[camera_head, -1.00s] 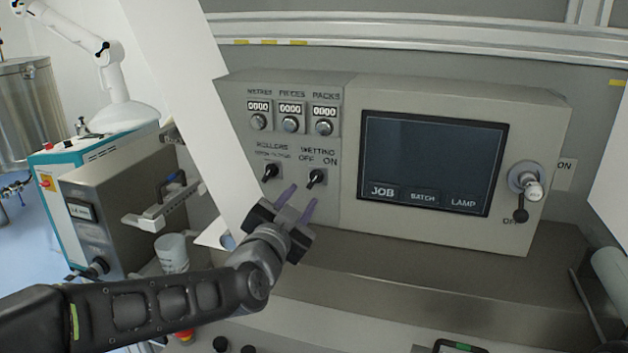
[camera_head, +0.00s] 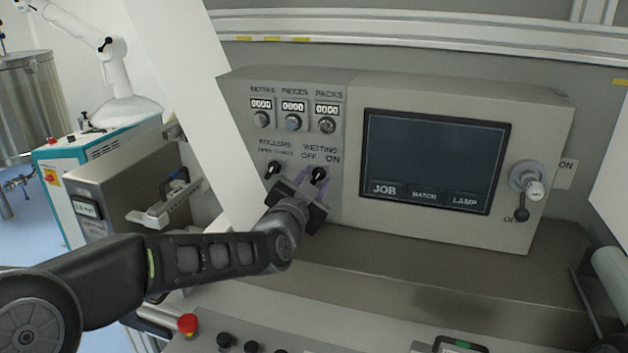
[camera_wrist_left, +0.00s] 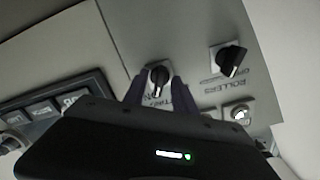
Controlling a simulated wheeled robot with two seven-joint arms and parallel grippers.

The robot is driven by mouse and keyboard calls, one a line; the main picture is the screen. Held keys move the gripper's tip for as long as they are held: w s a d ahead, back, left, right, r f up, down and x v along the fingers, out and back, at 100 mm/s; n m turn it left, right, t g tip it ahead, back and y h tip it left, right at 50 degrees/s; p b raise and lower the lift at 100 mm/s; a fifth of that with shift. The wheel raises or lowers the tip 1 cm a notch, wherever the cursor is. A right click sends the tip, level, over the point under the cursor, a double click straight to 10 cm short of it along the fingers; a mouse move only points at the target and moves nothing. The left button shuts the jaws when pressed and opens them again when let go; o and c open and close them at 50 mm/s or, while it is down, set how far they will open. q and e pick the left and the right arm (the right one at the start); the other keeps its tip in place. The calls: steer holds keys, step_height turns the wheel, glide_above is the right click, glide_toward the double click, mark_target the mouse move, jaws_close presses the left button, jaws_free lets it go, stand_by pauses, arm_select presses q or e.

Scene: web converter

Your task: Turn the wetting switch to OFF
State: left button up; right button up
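In the left wrist view the switch knob (camera_wrist_left: 157,77) sits between the two fingertips of the left gripper (camera_wrist_left: 158,88), with small gaps visible; contact is unclear. My right gripper is out of view.
The rollers switch (camera_head: 273,169) is close on the left; it also shows in the left wrist view (camera_wrist_left: 230,61). Counters with knobs (camera_head: 293,121) are above. A dark screen (camera_head: 433,160) and a lever switch (camera_head: 524,190) are to the right. A white sheet (camera_head: 190,90) hangs at the left.

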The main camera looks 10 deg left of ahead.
arm_select(q)
jaws_close()
stand_by(0.8)
steer(key=shift+f+n+b, duration=0.2)
steer(key=shift+n+b, duration=0.5)
steer(key=shift+b, duration=0.15)
steer(key=n+b, duration=0.2)
steer(key=n, duration=0.1)
steer(key=shift+b, duration=0.35)
steer(key=n+b, duration=0.2)
steer(key=n, duration=0.2)
steer(key=shift+n+b, duration=0.3)
steer(key=shift+b, duration=0.1)
steer(key=shift+r+n+b, duration=0.15)
steer(key=shift+n+b, duration=0.55)
steer(key=shift+n, duration=0.8)
